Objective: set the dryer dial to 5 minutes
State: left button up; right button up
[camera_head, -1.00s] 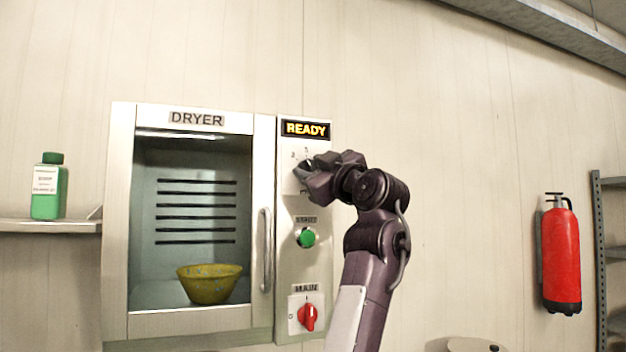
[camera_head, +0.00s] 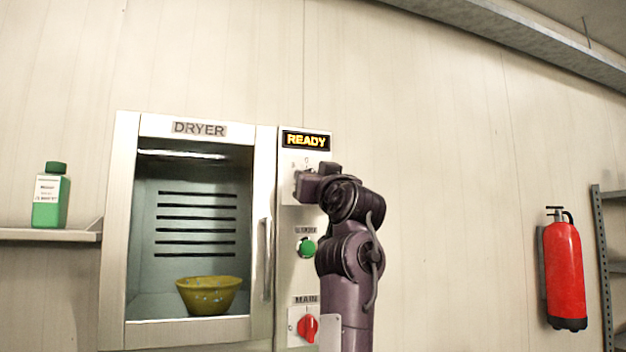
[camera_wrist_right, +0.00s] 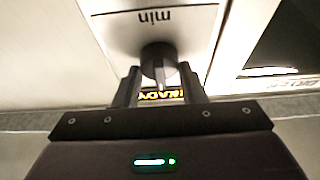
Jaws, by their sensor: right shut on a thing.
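The dryer (camera_head: 265,125) is on the wall, with a control panel on its right side. The dial is hidden behind my right gripper (camera_head: 312,180) in the head view. In the right wrist view the dark round dial (camera_wrist_right: 159,62) sits between the two fingers of my right gripper (camera_wrist_right: 160,88), which is shut on it. The panel by the dial is marked "min", seen upside down. The dial's minute setting cannot be read. The display (camera_head: 306,140) above reads READY. My left gripper is not in view.
A green start button (camera_head: 307,247) and a red main switch (camera_head: 308,328) sit below on the panel. A yellow bowl (camera_head: 208,296) is inside the dryer. A green bottle (camera_head: 50,198) stands on a shelf at left. A red extinguisher (camera_head: 565,275) hangs at right.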

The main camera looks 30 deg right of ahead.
jog(key=shift+f, duration=0.1)
jog(key=o, duration=1)
jog(key=b+v, duration=0.5)
jog(key=v, duration=0.2)
jog(key=shift+s+f, duration=0.15)
jog(key=shift+s, duration=0.2)
jog(key=shift+a, duration=0.1)
